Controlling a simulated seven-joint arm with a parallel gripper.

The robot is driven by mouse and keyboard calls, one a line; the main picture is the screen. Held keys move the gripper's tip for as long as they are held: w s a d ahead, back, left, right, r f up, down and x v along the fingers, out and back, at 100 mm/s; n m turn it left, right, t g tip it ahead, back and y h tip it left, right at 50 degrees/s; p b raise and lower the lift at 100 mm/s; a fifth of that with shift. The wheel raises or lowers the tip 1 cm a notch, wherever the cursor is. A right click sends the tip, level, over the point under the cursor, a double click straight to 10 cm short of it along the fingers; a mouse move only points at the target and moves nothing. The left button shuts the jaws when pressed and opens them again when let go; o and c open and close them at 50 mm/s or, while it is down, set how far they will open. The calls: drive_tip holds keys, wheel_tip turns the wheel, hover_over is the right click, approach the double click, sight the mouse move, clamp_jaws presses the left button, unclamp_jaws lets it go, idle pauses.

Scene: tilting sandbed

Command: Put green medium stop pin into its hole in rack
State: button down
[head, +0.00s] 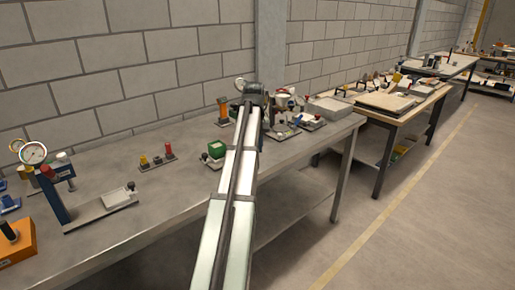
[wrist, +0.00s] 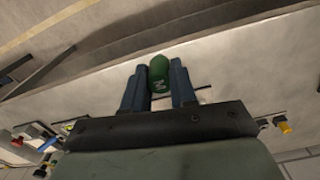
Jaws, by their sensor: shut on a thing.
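In the wrist view a green pin (wrist: 159,74) marked with a pale letter M sits between the two blue-grey fingers of my gripper (wrist: 160,84). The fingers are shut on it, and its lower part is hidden. In the head view my arm reaches to the far part of the bench, and the fingers and the pin cannot be made out there. A small dark base with yellow and red upright pieces (head: 157,160) stands on the bench left of my arm. I cannot tell which thing is the rack or see the pin's hole.
A gauge stand (head: 50,185) and an orange block (head: 18,243) with a dark knob are at the left. Several small fixtures (head: 290,122) crowd the bench's far end. The bench (head: 165,205) is bare at its front middle.

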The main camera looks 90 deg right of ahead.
drive_tip(key=w+d+n, duration=0.3)
drive_tip(key=w+n, duration=0.2)
drive_tip(key=w, duration=3.1)
drive_tip(key=w+d, duration=0.6)
drive_tip(key=w, duration=0.1)
drive_tip(key=shift+w+d+r+n, duration=0.15)
drive_tip(key=shift+w+d+n, duration=0.1)
drive_tip(key=shift+d+n, duration=0.15)
drive_tip(key=shift+a+f, duration=0.1)
drive_tip(key=shift+f, duration=0.1)
drive_tip(key=shift+f, duration=2.75)
drive_tip(key=shift+f, duration=1.6)
drive_tip(key=c, duration=0.8)
unclamp_jaws()
